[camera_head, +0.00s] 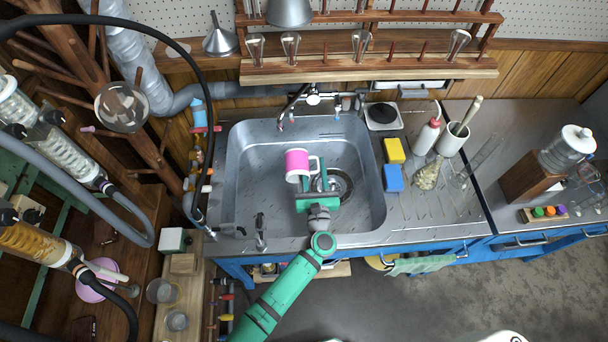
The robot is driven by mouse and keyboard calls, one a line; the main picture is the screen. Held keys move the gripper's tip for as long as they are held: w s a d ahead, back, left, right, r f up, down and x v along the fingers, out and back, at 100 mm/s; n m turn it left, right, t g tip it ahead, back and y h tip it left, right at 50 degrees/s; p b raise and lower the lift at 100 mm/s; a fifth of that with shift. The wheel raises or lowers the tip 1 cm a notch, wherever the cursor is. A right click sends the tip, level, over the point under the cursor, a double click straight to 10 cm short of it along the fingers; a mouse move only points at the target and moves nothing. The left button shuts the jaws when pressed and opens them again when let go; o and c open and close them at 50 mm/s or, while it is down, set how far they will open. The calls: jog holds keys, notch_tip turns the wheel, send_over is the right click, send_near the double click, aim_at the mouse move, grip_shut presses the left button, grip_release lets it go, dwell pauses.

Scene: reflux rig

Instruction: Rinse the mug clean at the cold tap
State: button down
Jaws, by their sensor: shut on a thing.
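A mug (297,164), pink with a white band and a white handle, is over the sink (250,200), left of the drain. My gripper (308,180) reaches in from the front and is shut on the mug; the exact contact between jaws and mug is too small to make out. The mug looks tilted. The tap (313,99) stands at the sink's back edge, with its spout bending to the left, behind the mug in the picture. I cannot make out any running water. The inside of the mug is hard to see.
A yellow sponge (394,150) and a blue sponge (393,178) lie right of the sink. A bottle (427,137) and a white pot with a brush (451,140) stand beyond them. A wooden rack (370,67) with glassware hangs above the tap. The left half of the basin is clear.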

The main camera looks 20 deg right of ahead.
jog(key=shift+w+a+r, duration=0.1)
jog(key=shift+w+a, duration=0.05)
jog(key=shift+a, duration=0.2)
jog(key=shift+s+d+r, duration=0.15)
jog(key=shift+s+d, duration=0.2)
jog(key=shift+d, duration=0.15)
jog(key=shift+w+r, duration=0.1)
jog(key=shift+r, duration=0.05)
jog(key=shift+d+r, duration=0.15)
jog(key=shift+r, duration=0.15)
jog(key=shift+t, duration=0.3)
jog(key=shift+w+f+g, duration=0.3)
jog(key=shift+f+g, duration=0.25)
jog(key=shift+g, duration=0.2)
jog(key=shift+w+f+g, duration=0.25)
jog(key=shift+f+g, duration=0.3)
jog(key=shift+g, duration=0.2)
